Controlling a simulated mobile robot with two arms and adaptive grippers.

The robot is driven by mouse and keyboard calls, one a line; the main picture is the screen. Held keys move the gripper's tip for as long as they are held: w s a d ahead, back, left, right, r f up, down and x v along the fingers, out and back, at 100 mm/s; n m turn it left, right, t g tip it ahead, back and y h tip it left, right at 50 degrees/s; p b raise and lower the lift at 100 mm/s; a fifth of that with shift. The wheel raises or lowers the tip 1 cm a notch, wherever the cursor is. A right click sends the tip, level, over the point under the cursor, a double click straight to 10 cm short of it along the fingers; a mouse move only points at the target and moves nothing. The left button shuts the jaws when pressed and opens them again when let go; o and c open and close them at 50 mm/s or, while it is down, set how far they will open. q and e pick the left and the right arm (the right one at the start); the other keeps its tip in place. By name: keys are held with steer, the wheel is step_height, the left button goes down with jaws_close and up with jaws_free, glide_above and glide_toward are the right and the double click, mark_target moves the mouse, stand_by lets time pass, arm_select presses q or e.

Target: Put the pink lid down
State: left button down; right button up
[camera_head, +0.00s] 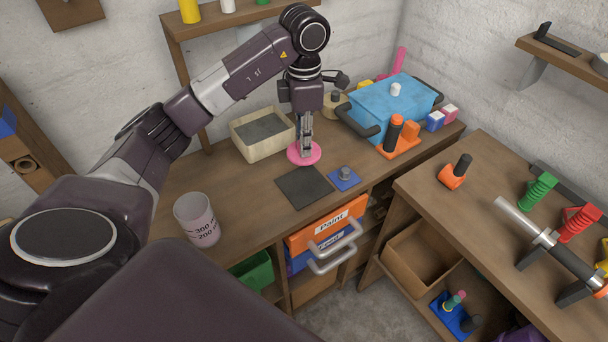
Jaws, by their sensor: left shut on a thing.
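The pink lid (304,156) is a round disc with a raised middle, close above or on the wooden bench (236,205), behind a dark square mat (303,187). I cannot tell whether it touches the bench. My left gripper (306,146) points straight down and is shut on the lid's top; the fingers hide part of it. My right gripper is not in view.
A beige box (240,147) stands left of the lid, a blue cooler (390,97) behind right. A blue plate with a grey knob (344,178) lies beside the mat. A measuring cup (197,222) stands front left. Bench space between cup and mat is clear.

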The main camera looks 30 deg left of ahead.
mark_target(304, 185)
arm_select(q)
step_height(304, 185, down, 12)
steer(key=p, duration=0.3)
steer(key=shift+r, duration=0.1)
steer(key=c, duration=2.2)
jaws_free()
steer(key=shift+f, duration=0.2)
steer(key=o, duration=0.5)
steer(key=shift+c, duration=0.2)
steer(key=shift+r, duration=0.1)
